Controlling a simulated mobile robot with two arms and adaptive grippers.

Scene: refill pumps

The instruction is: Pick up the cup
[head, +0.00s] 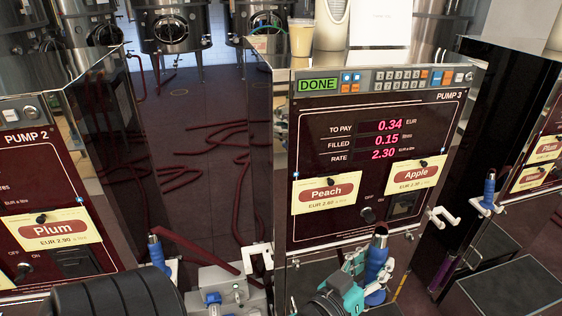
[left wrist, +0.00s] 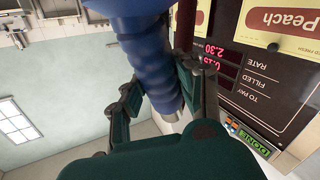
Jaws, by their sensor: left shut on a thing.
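A clear cup (head: 302,37) with pale yellow contents stands upright on top of Pump 3 (head: 290,180), near its left front corner. My left gripper (head: 367,283) is low in front of Pump 3, well below the cup. It is shut on a blue nozzle (head: 376,262), which points up with its dark tip at the top. The left wrist view shows the teal fingers on both sides of the blue nozzle (left wrist: 148,55). The cup does not show in that view. My right gripper is not in view.
Pump 3's display (head: 317,85) reads DONE, with 0.34 to pay and 0.15 filled. A white box (head: 380,23) and a pale rounded container (head: 331,24) stand beside the cup. Pump 2 (head: 50,190) is at left. Dark red hoses (head: 180,178) lie on the floor behind.

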